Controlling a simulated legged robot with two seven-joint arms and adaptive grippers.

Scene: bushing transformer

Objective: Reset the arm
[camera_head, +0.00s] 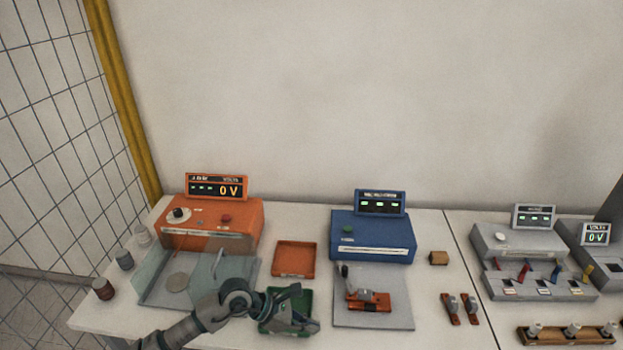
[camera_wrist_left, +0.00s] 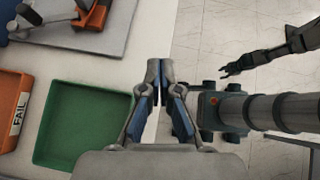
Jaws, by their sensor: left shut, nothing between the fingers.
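My left arm comes in from the lower left in the head view.
An orange tray (camera_head: 295,258) lies behind the green one. An orange voltage unit (camera_head: 212,222) reads 0 V, with a clear-walled fixture before it. A blue unit (camera_head: 372,238) stands behind a grey plate (camera_head: 395,318) bearing a clamp. Grey units stand at right.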

